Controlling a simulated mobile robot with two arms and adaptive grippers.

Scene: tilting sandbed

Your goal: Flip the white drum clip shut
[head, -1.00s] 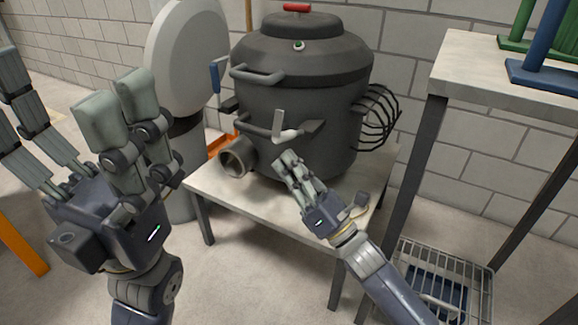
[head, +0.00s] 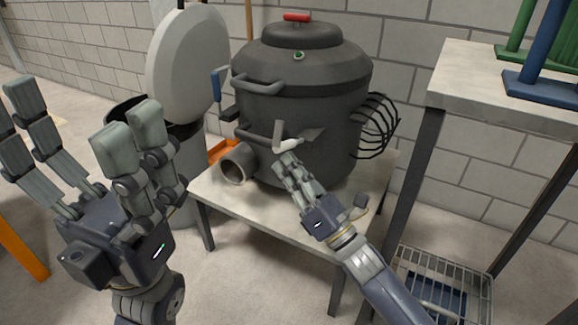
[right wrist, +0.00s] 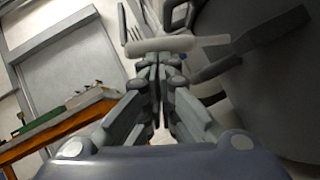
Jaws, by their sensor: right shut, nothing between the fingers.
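The white drum clip (head: 291,145) is on the front of the dark grey drum (head: 305,105), below its side handle. One arm of it stands upright and the other lies sideways. My right gripper (head: 286,161) is shut and empty, with its fingertips just below the clip. In the right wrist view the clip is a pale bar (right wrist: 190,43) across the fingertips (right wrist: 158,66); I cannot tell whether they touch it. The drum's dark side fills the right of that view. My left gripper (head: 78,125) is open and empty at the left, away from the drum.
The drum stands on a low pale table (head: 270,212), its short pipe (head: 238,165) pointing forward. A round pale lid (head: 187,65) stands at the drum's left. Black curved wires (head: 378,125) stick out at its right. A higher table (head: 470,80) is at the right.

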